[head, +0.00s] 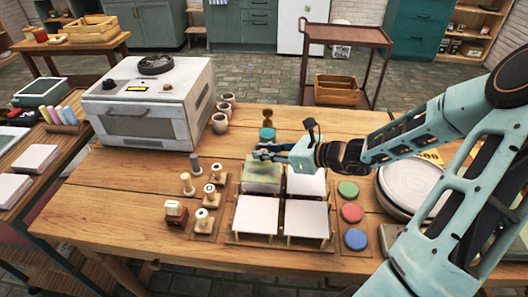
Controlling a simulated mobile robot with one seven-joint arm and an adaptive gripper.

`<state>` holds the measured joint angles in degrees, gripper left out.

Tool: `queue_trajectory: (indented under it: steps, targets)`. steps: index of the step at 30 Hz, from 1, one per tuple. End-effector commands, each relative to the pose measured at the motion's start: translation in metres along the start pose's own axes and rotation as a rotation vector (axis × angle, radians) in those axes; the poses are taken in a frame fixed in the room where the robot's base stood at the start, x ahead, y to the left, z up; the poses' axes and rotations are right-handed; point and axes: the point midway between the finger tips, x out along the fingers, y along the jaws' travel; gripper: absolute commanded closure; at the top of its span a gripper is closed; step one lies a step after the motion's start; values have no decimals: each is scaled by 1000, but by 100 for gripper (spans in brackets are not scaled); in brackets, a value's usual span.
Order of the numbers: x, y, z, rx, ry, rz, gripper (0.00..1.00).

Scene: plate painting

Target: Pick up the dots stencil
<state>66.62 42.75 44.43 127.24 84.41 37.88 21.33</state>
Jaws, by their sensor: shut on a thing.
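My gripper (264,153) is over the back left place of a wooden rack (283,240) in the head view. Its fingers point left and are shut at the top edge of a pale green, see-through sheet, which I take to be the dots stencil (262,178). The sheet is at the back left of the rack, behind a white square plate (256,214). The dot pattern is too small to make out. I cannot tell whether the sheet touches the rack.
Other white plates (306,217) fill the rack. Stamps (205,218) stand to the left; green, red and blue paint pads (351,213) lie to the right. A white oven (150,105), several cups (220,122) and a round wheel (408,185) crowd the table. Bare wood lies at the front left.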

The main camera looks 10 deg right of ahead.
Motion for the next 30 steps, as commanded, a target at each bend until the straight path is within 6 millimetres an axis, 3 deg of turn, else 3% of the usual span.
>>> queue_trajectory:
  steps: [1, 9, 15, 30]
  targets:
    - [-10, 8, 13, -1, 2, 1, 100]
    - [-45, 44, 52, 1, 3, -1, 100]
    - [-69, 84, 59, 2, 4, 0, 100]
    - [-81, 103, 68, 6, -3, 2, 100]
